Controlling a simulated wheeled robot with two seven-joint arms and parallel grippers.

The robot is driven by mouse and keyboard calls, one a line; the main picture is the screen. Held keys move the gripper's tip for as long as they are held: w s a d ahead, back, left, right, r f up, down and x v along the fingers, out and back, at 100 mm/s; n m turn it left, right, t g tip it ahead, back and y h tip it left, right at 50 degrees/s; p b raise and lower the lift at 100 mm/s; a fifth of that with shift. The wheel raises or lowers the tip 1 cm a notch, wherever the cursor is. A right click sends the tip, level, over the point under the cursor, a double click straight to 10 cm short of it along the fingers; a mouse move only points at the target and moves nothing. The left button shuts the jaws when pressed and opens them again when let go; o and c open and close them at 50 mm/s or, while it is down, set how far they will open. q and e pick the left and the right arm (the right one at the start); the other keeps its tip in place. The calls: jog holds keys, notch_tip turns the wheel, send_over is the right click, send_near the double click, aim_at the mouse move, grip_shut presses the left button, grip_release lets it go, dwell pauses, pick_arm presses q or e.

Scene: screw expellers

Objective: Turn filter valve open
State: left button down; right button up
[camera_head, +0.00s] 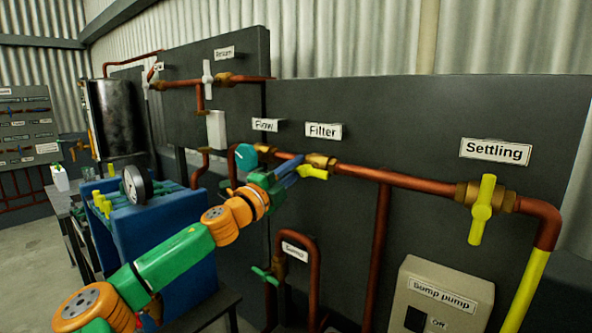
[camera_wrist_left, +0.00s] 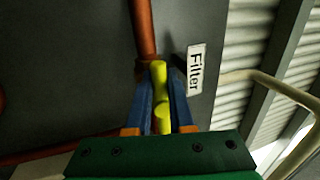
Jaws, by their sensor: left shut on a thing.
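The yellow filter valve handle (camera_head: 314,172) sits on a brass fitting (camera_head: 321,160) in the copper pipe, below the "Filter" label (camera_head: 323,131). My left gripper (camera_head: 292,167) is at the handle, with its blue fingers on it. In the left wrist view the yellow handle (camera_wrist_left: 162,100) lies between the two blue fingers of my left gripper (camera_wrist_left: 162,105), which are shut on it. The handle looks roughly in line with the pipe, though the fingers hide part of it. My right gripper is not in view.
A yellow "Settling" valve (camera_head: 483,210) is on the same pipe at the right. A teal knob (camera_head: 246,156) is close to my left gripper. A sump pump switch box (camera_head: 438,300) and a blue machine with a gauge (camera_head: 137,185) stand lower down.

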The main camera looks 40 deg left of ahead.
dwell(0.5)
pick_arm(q)
jog(key=c, duration=0.8)
grip_release()
jog(key=b+v, duration=0.7)
jog(key=b, duration=0.5)
